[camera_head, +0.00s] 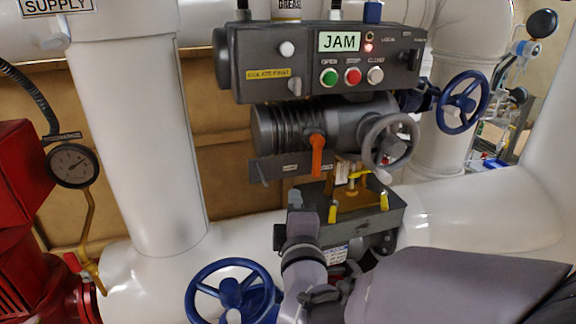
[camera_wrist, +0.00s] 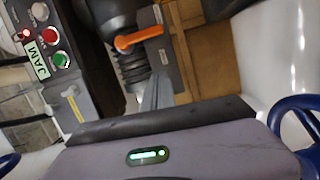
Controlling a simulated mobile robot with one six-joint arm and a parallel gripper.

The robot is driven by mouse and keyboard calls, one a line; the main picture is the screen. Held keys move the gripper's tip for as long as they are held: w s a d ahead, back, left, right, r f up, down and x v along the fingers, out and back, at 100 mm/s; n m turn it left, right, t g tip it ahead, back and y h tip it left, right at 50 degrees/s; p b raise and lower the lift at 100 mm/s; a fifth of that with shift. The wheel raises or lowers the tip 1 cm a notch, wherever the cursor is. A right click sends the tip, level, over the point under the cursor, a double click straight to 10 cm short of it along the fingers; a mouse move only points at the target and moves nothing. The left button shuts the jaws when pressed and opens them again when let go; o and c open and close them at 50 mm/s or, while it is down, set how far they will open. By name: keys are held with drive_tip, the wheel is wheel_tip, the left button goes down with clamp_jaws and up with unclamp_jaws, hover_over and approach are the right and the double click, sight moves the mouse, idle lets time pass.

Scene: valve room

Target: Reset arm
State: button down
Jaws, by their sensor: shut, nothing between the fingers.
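My gripper (camera_wrist: 157,92) shows in the wrist view as narrow grey fingers, shut with nothing between them, beyond my purple-grey wrist housing with its lit green strip. In the head view my arm reaches in from the lower right and ends in front of the open dark tray (camera_head: 390,221) below the actuator. The grey actuator (camera_head: 335,130) has an orange lever (camera_head: 317,155) hanging down and a grey handwheel (camera_head: 390,142). The control box (camera_head: 325,60) above it reads JAM, with a red lamp lit. The orange lever also shows in the wrist view (camera_wrist: 138,38).
Blue handwheels stand at the lower left (camera_head: 230,292) and upper right (camera_head: 463,102). A thick white pipe (camera_head: 140,150) rises at the left, beside a gauge (camera_head: 73,165) and red equipment (camera_head: 22,190). Another white pipe (camera_head: 490,210) runs at the right. Room around my arm is tight.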

drive_tip(key=s+d+f+m+g+b, duration=0.2)
drive_tip(key=s+d+f+m+g, duration=0.2)
drive_tip(key=s+m, duration=0.7)
drive_tip(key=s+d+f+m+g+y+b, duration=0.1)
drive_tip(key=s+d+f+m+g+b, duration=0.1)
drive_tip(key=s+f+m+g, duration=0.4)
drive_tip(key=s+d+m+g, duration=0.1)
drive_tip(key=s+m+g, duration=0.1)
drive_tip(key=s+m, duration=0.3)
drive_tip(key=shift+s+d+f, duration=0.15)
drive_tip(key=shift+s+d, duration=0.25)
drive_tip(key=shift+s, duration=0.85)
drive_tip(key=c, duration=2.2)
unclamp_jaws()
